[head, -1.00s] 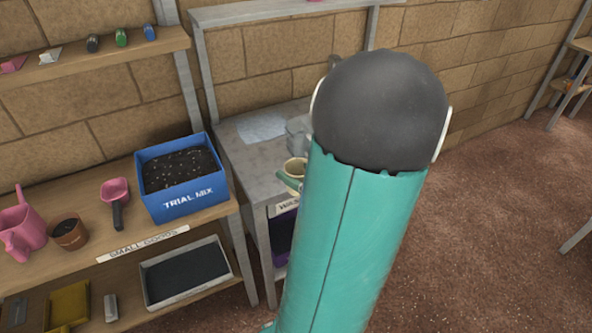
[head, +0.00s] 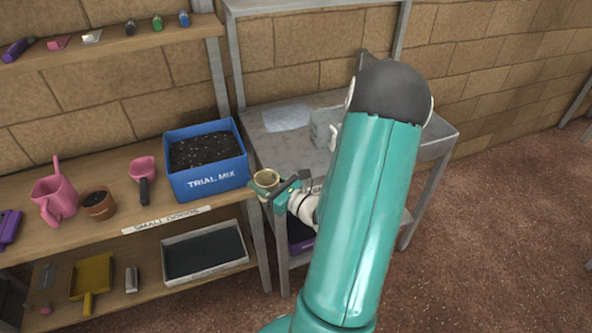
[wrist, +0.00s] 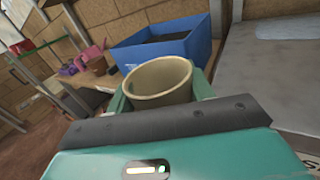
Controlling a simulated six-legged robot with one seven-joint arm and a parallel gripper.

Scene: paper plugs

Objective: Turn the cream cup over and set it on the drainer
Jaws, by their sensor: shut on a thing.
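The cream cup (head: 266,178) is held in front of the metal bench, beside the blue box's right corner. My gripper (head: 270,187) is shut on it. In the wrist view the cup (wrist: 158,80) sits between the green fingers of my gripper (wrist: 160,94), its open mouth up and its inside looking empty. Its lower part is hidden by my gripper. A pale flat sheet (head: 287,117) lies on the bench top; I cannot tell whether it is the drainer. A grey block-like thing (head: 323,127) stands beside it, partly hidden by my arm.
The blue box (head: 207,178) of dark mix stands on the wooden shelf, left of the cup. A pink scoop (head: 143,170), a brown pot (head: 99,203) and a pink watering can (head: 57,195) stand further left. The metal bench (head: 262,150) has bare room at its front left.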

